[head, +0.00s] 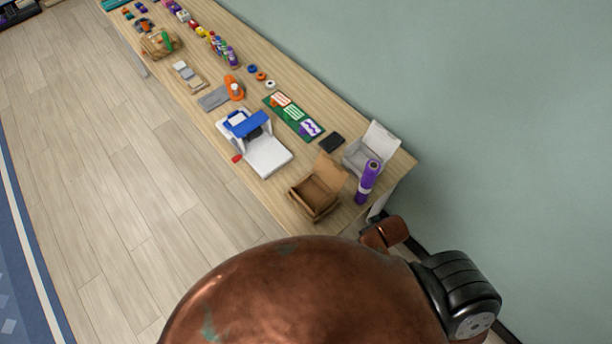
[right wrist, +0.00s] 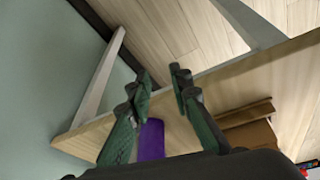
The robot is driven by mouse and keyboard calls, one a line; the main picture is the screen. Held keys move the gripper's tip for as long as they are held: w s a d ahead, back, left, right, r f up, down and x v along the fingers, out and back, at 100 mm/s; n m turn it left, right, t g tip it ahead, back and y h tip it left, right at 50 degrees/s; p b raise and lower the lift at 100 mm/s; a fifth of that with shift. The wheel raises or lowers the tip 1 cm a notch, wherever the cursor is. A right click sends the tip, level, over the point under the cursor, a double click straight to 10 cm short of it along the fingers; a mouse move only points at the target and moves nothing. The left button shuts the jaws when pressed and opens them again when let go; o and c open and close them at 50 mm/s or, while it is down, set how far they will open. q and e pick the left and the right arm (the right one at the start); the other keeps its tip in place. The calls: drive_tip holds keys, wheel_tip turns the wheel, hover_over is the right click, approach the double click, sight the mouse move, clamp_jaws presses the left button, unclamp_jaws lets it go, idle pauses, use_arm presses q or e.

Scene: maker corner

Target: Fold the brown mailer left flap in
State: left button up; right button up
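The brown mailer (head: 312,199) is an open box near the table's near end in the head view, with a flap standing up on its upper right side. It also shows in the right wrist view (right wrist: 258,138), partly cut off at the lower right. Whether its left flap is folded in or out is too small to tell. My right gripper (right wrist: 161,77) is open and empty in the right wrist view, its two green-and-black fingers apart. It is off to the left of the mailer in that view and not touching it. My left gripper is not in view.
A purple cylinder (head: 367,183) stands right of the mailer, beside an open white box (head: 362,154). A white and blue machine (head: 265,151) stands to the left. A black pad (head: 331,142) lies behind. The wooden table (head: 284,200) is close to the wall.

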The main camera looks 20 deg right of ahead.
wheel_tip(320, 180, up, 4)
drive_tip(key=w+r, duration=0.1)
drive_tip(key=n+t+y+p, duration=0.1)
drive_tip(key=n+t+y, duration=0.15)
drive_tip(key=n, duration=1.85)
approach(305, 178)
drive_tip(key=f, duration=0.2)
drive_tip(key=x, duration=0.7)
drive_tip(key=shift+w+a, duration=0.3)
drive_tip(key=shift+w, duration=0.2)
clamp_jaws()
